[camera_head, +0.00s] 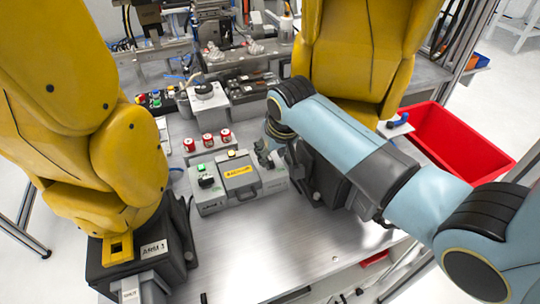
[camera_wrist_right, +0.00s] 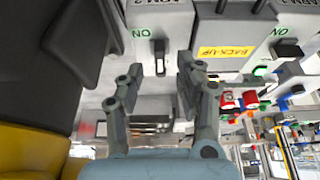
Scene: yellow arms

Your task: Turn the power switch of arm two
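My right gripper (camera_head: 264,154) is at the right end of the grey control box (camera_head: 212,204), at the arm two section. In the right wrist view my right gripper (camera_wrist_right: 160,68) is open, with its two fingers apart and empty. A black lever switch (camera_wrist_right: 159,48) on the white panel shows between the fingertips, under upside-down "ARM 2" lettering and beside a green "ON" label (camera_wrist_right: 142,33). Whether a finger touches the switch I cannot tell. In the head view the gripper and arm hide this switch. My left gripper is not in view.
Two large yellow arms (camera_head: 128,150) (camera_head: 355,45) flank the box. The box's middle has a yellow "BACK-UP" label (camera_head: 238,171); its left section has a black knob (camera_head: 205,181). Red cans (camera_head: 207,140) stand behind. A red bin (camera_head: 455,145) is at right. The front table is mostly clear.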

